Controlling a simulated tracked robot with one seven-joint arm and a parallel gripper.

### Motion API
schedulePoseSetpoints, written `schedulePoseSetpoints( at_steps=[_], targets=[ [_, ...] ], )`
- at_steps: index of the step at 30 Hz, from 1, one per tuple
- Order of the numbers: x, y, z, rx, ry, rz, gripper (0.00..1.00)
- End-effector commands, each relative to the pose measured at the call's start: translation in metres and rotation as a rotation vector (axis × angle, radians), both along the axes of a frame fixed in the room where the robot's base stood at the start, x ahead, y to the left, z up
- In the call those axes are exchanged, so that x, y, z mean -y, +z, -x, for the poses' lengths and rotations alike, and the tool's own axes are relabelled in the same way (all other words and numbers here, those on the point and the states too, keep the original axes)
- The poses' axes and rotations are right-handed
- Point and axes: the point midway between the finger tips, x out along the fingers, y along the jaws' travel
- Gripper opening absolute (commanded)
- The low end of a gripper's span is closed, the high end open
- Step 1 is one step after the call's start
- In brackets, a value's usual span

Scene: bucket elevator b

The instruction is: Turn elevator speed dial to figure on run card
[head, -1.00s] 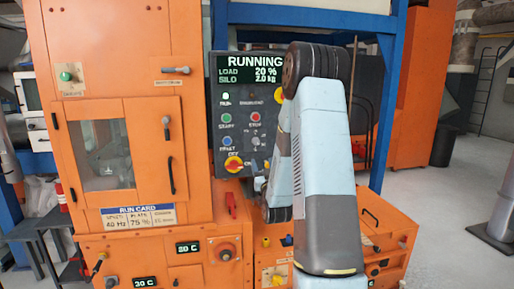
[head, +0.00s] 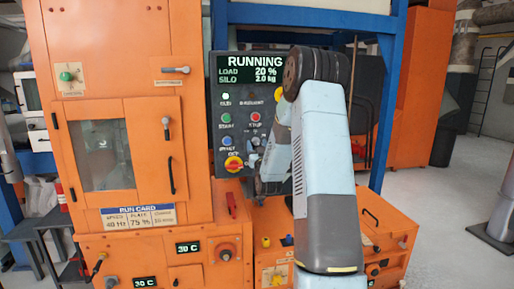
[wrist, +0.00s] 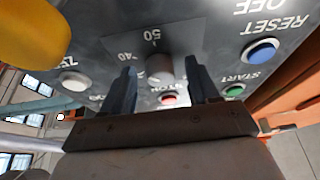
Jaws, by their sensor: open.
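The speed dial (wrist: 160,68) is a grey round knob on the dark control panel (head: 232,118), with figures 40 and 50 printed around it in the wrist view. My gripper (wrist: 160,88) is open, with one dark finger on each side of the dial. I cannot tell whether the fingers touch it, and its pointer is not clear. In the head view my gripper (head: 256,160) is at the panel's lower right and my arm hides the dial partly. The run card (head: 138,216) on the orange cabinet reads speed 40 Hz and another figure of 75 %.
The panel screen (head: 251,68) reads RUNNING, load 20 %, silo 2.0 kg. Near the dial are a red stop button (wrist: 168,99), green start button (wrist: 234,90), blue reset button (wrist: 262,50) and white button (wrist: 74,81). A yellow rounded part (wrist: 30,35) stands close to the gripper.

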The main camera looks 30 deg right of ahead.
Motion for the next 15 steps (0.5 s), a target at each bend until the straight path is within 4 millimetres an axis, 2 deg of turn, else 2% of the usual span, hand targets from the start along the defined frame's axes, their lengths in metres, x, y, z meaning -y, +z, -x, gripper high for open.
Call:
schedulePoseSetpoints(
  at_steps=[4, 15],
  targets=[
    [-0.0001, -0.0001, 0.0002, 0.000, 0.000, 0.000, 0.58],
    [-0.0002, -0.0001, 0.0004, 0.000, 0.000, 0.000, 0.23]
  ],
)
